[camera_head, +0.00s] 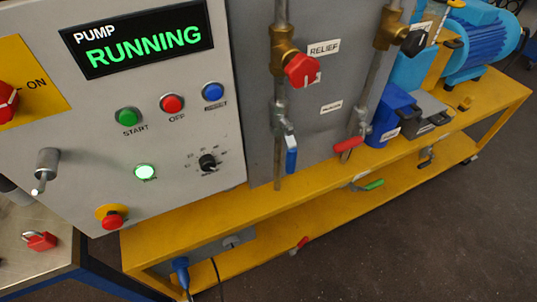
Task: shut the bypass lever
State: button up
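I cannot tell for sure which lever is the bypass lever. A blue lever (291,155) hangs straight down along the left vertical pipe. A small white label (331,107) on the grey board to its right is too small to read. A red lever (348,145) sits tilted at the lower end of the right pipe. A green lever (373,184) lies low, near the yellow bench's front edge. My gripper is not in view.
The panel (130,165) at left has buttons and a lit screen (140,38) reading "PUMP RUNNING". A red valve knob (302,70) is beside the "RELIEF" label (324,48). The yellow bench (210,212) has a lower shelf. Dark floor (440,235) at lower right is clear.

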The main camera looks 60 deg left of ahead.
aim_at(289, 130)
jog(key=u, duration=2.55)
jog(key=k, duration=1.15)
jog(key=z, duration=0.45)
jog(key=i, duration=0.95)
